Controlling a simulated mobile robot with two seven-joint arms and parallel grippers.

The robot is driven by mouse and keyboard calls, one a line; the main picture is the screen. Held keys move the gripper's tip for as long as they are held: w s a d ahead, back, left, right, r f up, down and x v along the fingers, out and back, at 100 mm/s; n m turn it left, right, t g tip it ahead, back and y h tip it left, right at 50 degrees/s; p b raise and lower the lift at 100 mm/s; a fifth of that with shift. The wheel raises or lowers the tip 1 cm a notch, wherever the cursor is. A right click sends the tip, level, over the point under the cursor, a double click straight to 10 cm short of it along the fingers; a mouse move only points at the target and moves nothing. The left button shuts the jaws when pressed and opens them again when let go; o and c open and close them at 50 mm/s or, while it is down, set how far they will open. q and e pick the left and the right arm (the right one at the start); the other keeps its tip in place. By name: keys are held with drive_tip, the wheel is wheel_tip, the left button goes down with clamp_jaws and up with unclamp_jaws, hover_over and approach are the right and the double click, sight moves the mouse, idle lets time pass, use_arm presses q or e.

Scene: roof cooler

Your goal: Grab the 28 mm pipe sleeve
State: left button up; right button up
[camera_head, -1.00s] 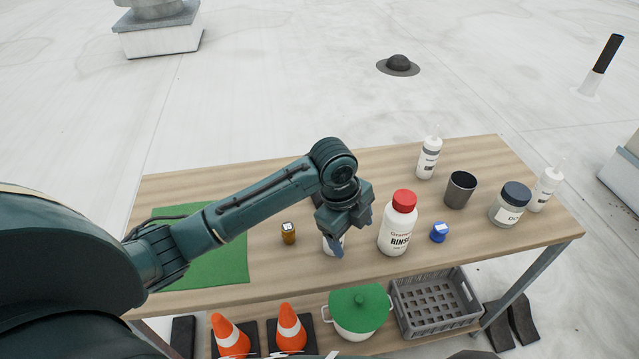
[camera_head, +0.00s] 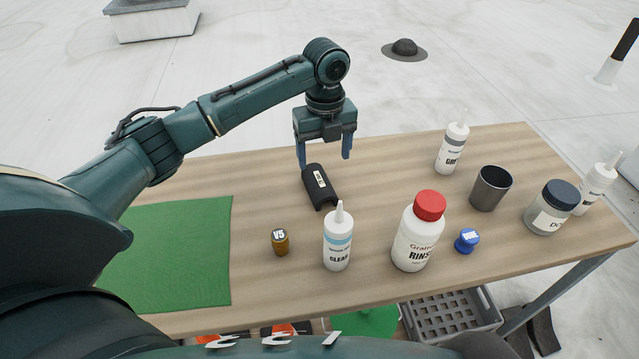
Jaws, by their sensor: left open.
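The pipe sleeve (camera_head: 320,188) is a short black tube with a white label, too small to read surely. It lies on the wooden table, its near end toward me and slightly right. My left gripper (camera_head: 324,160) is open, its two blue-grey fingers pointing down at the sleeve's far end. One finger is at the left of the sleeve and the other at its right. No hold on it shows, and I cannot tell the exact height of the fingertips. My right gripper is not in view.
Near the sleeve stand a white nozzle bottle (camera_head: 338,240), a small amber vial (camera_head: 280,242) and a red-capped bottle (camera_head: 412,240). A blue cap (camera_head: 467,241), dark cup (camera_head: 490,188), jar (camera_head: 551,210) and more nozzle bottles are rightward. A green mat (camera_head: 190,250) lies left.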

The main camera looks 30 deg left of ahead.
sight(321, 184)
use_arm(q)
wheel_tip(321, 184, down, 4)
drive_tip(key=shift+r, duration=0.1)
drive_tip(key=f, duration=0.2)
drive_tip(key=s+f, duration=0.1)
drive_tip(key=f, duration=0.1)
drive_tip(key=shift+a+f, duration=0.15)
drive_tip(key=shift+f, duration=0.2)
drive_tip(key=shift+w+f, duration=0.1)
drive_tip(key=shift+f, duration=0.3)
drive_tip(key=c, duration=1)
